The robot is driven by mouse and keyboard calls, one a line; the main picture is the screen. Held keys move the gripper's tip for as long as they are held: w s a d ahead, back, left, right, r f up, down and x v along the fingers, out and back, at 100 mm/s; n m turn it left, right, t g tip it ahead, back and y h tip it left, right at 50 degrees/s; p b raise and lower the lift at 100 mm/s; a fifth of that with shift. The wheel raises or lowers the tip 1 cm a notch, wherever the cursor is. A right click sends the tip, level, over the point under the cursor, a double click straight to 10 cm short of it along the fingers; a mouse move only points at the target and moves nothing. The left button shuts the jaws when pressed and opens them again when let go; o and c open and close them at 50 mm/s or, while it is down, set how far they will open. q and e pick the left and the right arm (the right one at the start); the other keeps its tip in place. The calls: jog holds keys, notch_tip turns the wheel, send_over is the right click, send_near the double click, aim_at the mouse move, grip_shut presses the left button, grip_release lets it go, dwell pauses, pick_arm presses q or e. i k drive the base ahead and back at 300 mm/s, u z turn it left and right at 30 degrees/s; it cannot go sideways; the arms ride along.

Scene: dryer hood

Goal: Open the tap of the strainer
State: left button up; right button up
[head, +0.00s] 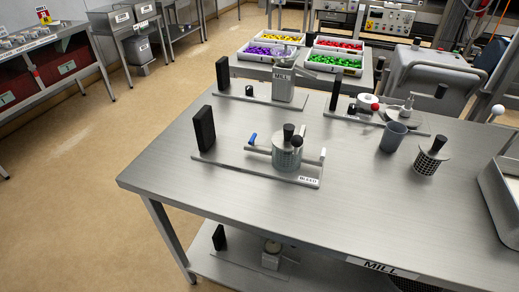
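A small rig stands near the middle of the metal table, and I take it to be the strainer. It has a grey base plate (268,168) and a perforated, mesh-like cylinder (287,156) with a dark knob (288,133) on top. A thin bar crosses the rig, with a blue-tipped lever (252,138) at its left and a white rod end (323,155) at its right. The blue-tipped lever stands tilted upward. I cannot tell which part is the tap or how it is set. Neither of my grippers is in view.
A black upright block (204,129) stands at the plate's left end. A grey cup (393,136) and a second mesh cylinder (428,162) stand to the right. A mill rig (283,85) and a pump rig (398,112) stand behind. The table's front (300,215) is bare.

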aim_at(251, 142)
jog(key=z, duration=0.75)
jog(key=k, duration=0.8)
jog(key=z, duration=0.25)
